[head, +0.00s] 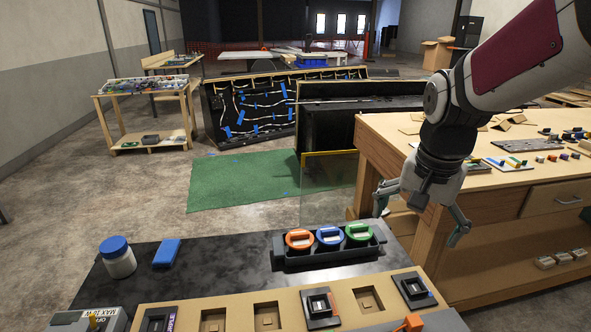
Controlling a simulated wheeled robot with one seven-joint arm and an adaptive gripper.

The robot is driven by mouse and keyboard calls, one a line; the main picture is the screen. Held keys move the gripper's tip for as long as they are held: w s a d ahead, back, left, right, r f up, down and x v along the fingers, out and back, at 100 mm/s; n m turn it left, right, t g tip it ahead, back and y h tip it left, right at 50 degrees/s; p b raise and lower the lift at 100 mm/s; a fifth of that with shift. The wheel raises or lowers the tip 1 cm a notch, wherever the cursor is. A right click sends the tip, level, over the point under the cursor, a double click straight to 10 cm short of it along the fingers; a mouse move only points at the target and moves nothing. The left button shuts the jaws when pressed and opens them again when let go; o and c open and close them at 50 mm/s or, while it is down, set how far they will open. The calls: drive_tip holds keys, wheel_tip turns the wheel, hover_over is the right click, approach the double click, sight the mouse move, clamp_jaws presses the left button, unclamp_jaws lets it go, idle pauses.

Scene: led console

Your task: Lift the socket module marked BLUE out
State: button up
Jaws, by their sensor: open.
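A tan console panel (240,321) at the bottom of the head view holds dark square socket modules between empty square recesses. One module (160,322) is at the left, cut by the frame edge. A second module (320,307) sits right of the middle, and a third module (413,289) is at the right end. Their side labels are too small to read, so I cannot tell which is marked BLUE; the right one shows a bluish edge. My gripper (421,218) is open and empty, fingers spread, above and beyond the right end of the panel.
A black tray (283,257) behind the panel holds orange, blue and green round caps. A white jar (118,258) with blue lid and a blue block (166,253) stand left. A grey switch box (90,320) is front left. A wooden workbench (400,150) stands right.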

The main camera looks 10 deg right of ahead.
drive_tip(key=w+d+f+m+g, duration=0.1)
drive_tip(key=w+d+f+m, duration=0.45)
drive_tip(key=f, duration=0.25)
drive_tip(key=m+g, duration=0.1)
drive_tip(key=m, duration=0.2)
approach(412, 289)
drive_tip(key=shift+y, duration=0.4)
drive_tip(key=f, duration=0.3)
drive_tip(key=f+p, duration=0.1)
drive_tip(key=f, duration=0.5)
drive_tip(key=shift+d+f, duration=0.15)
drive_tip(key=shift+d, duration=0.25)
drive_tip(key=c, duration=0.9)
